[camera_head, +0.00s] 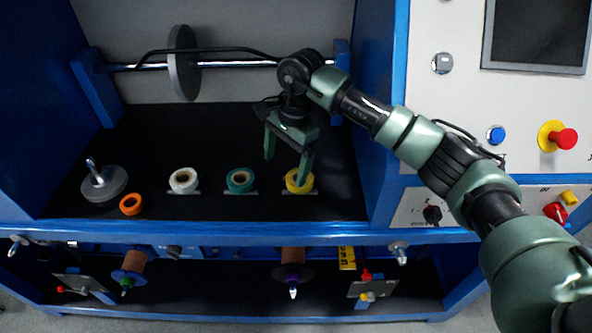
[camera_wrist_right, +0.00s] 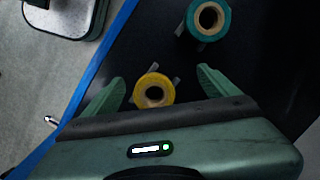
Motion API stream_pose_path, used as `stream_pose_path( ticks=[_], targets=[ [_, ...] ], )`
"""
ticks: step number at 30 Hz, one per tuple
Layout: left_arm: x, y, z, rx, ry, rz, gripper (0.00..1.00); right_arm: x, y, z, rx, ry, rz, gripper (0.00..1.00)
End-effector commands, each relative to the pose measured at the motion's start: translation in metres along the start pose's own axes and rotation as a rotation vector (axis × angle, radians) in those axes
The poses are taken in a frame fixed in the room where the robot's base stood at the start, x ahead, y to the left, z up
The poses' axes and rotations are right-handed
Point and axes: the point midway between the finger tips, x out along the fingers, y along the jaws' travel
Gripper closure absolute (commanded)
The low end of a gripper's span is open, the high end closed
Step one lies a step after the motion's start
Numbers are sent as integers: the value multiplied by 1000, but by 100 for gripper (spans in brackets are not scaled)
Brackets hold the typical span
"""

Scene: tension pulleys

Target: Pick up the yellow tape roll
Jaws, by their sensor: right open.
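The yellow tape roll (camera_head: 291,186) sits at the right end of a row of rolls on the black shelf, on a small grey holder. In the right wrist view the yellow tape roll (camera_wrist_right: 154,97) lies between the two fingers, its brown core hole facing the camera. My right gripper (camera_head: 287,168) is open above the roll, one fingertip overlapping the roll in the head view. The open fingers of my right gripper (camera_wrist_right: 160,85) also show in the wrist view, apart from the roll. My left gripper is not in view.
A teal roll (camera_head: 240,181), a white roll (camera_head: 184,181) and an orange roll (camera_head: 130,204) stand left of the yellow one. A grey disc with a knob (camera_head: 104,184) is at far left. A horizontal rod with a grey disc (camera_head: 183,63) spans behind. Blue walls (camera_head: 386,120) flank the shelf.

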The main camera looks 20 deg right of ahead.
Motion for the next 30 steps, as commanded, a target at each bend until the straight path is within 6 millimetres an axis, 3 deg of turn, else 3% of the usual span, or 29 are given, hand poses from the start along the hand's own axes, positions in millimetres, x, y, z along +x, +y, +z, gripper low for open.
stream_pose_path(
  ticks=[1, 3, 6, 21, 30],
  targets=[
    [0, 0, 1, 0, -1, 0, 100, -10, 5, -17, -3, 57, 31, 11],
    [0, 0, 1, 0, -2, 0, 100, -16, 11, -32, -4, 108, 66, 11],
    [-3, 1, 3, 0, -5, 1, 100, -14, 16, -40, -5, 135, 88, 11],
    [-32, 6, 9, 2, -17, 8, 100, 49, 19, -43, -5, 131, 86, 11],
    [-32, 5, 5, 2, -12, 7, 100, 57, 20, -44, -5, 132, 85, 11]
  ],
)
